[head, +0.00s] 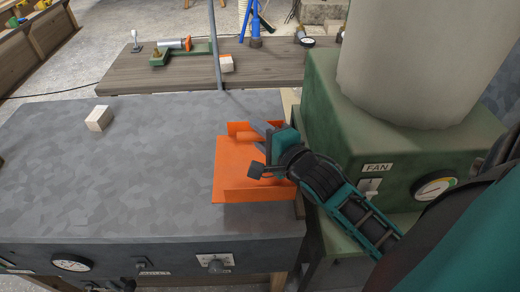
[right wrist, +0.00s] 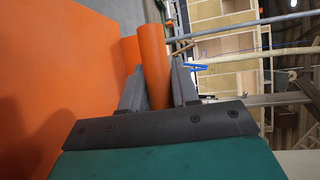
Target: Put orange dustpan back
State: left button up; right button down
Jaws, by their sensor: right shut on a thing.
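The orange dustpan (head: 232,180) is over the right end of the grey bench top in the head view, with its flat pan towards the left. I cannot tell whether it rests on the surface or hangs just above it. My right gripper (head: 262,150) is at the dustpan's handle. In the right wrist view the fingers (right wrist: 157,85) are on either side of the round orange handle (right wrist: 153,55), shut on it, and the orange pan (right wrist: 60,70) fills the left side. My left gripper is not in view.
A green box marked FAN (head: 405,150) with a thick pale column stands right of the grey bench (head: 110,170). A white block (head: 98,118) lies on the bench. A thin upright pole (head: 215,50) stands at the back edge, before a wooden bench (head: 130,75) with tools.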

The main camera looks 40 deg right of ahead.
aim_at(252, 150)
notch_tip(252, 150, down, 4)
jog(key=shift+f+b, duration=0.1)
jog(key=shift+b, duration=0.4)
jog(key=shift+f, duration=0.2)
jog(key=c, duration=0.8)
grip_release()
jog(key=shift+c, duration=0.2)
